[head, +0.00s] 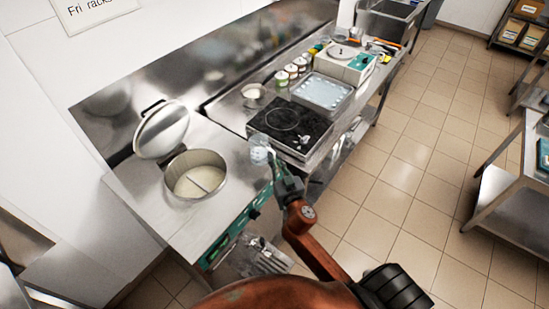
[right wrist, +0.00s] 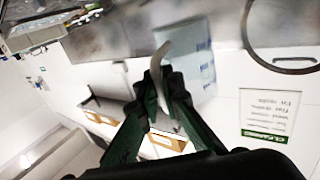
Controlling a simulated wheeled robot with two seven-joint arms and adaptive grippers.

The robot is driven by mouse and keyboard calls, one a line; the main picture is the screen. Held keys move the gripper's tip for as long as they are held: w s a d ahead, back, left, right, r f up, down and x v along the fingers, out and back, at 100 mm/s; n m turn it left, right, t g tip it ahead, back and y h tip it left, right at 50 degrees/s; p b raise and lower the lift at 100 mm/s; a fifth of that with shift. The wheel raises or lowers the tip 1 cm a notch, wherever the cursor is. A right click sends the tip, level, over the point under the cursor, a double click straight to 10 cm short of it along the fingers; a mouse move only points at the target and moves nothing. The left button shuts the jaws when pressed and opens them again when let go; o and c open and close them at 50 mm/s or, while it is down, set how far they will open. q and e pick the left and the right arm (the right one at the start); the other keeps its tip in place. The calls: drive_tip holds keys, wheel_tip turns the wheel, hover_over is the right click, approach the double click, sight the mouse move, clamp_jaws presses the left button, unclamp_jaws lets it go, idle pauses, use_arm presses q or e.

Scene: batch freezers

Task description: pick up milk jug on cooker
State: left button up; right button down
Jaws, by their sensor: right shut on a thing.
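The milk jug (head: 259,153) is small, pale and see-through. In the head view it is at the front left corner of the black cooker (head: 284,121), beside the pot. My right gripper (head: 273,163) is at its right side, shut on it. In the right wrist view the jug (right wrist: 197,62) is a pale cylinder with faint blue marks, and its handle is between my right fingertips (right wrist: 162,72). I cannot tell for sure whether the jug is clear of the surface. My left gripper is not in view.
An open steel pot (head: 197,176) of pale liquid, its lid (head: 161,131) raised, is left of the jug. A blue-white tray (head: 322,92) and several small tubs stand behind the cooker. Open tiled floor (head: 410,175) lies right of the counter.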

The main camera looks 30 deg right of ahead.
drive_tip(key=s+a+r, duration=0.4)
drive_tip(key=s, duration=0.3)
drive_tip(key=shift+s+a+b, duration=0.3)
drive_tip(key=shift+s+b, duration=0.05)
drive_tip(key=shift+s, duration=0.05)
drive_tip(key=shift+r, duration=0.1)
idle(1.0)
